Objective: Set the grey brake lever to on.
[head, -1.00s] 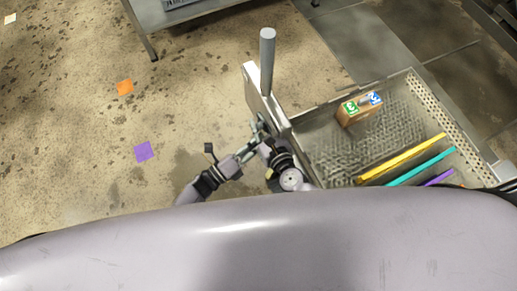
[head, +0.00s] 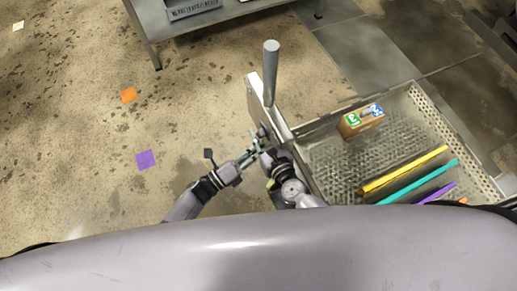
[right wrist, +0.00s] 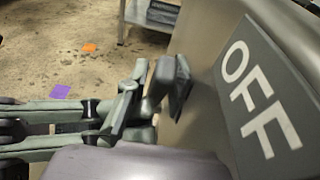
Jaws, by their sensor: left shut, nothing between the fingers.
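The grey brake lever (head: 271,72) is a thick round bar. It stands up at the left side of the metal cart (head: 283,128), and its lower end meets a pale plate there. My left gripper (head: 252,150) is shut and empty, low beside the cart's left side and well below the lever's top. My right gripper (head: 263,134) is just above it in the picture, close to the same side. Its fingers overlap other parts, so I cannot tell how far apart they are. In the right wrist view, a dark plate reads OFF (right wrist: 258,98), with grey-green gripper links (right wrist: 125,105) to its left.
The cart's mesh tray holds a brown box (head: 360,121) with green and blue labels, and yellow (head: 405,168), teal (head: 418,182) and purple (head: 436,193) bars. A metal table (head: 215,18) stands at the back. The floor at left is clear, with orange (head: 129,95) and purple (head: 146,160) squares.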

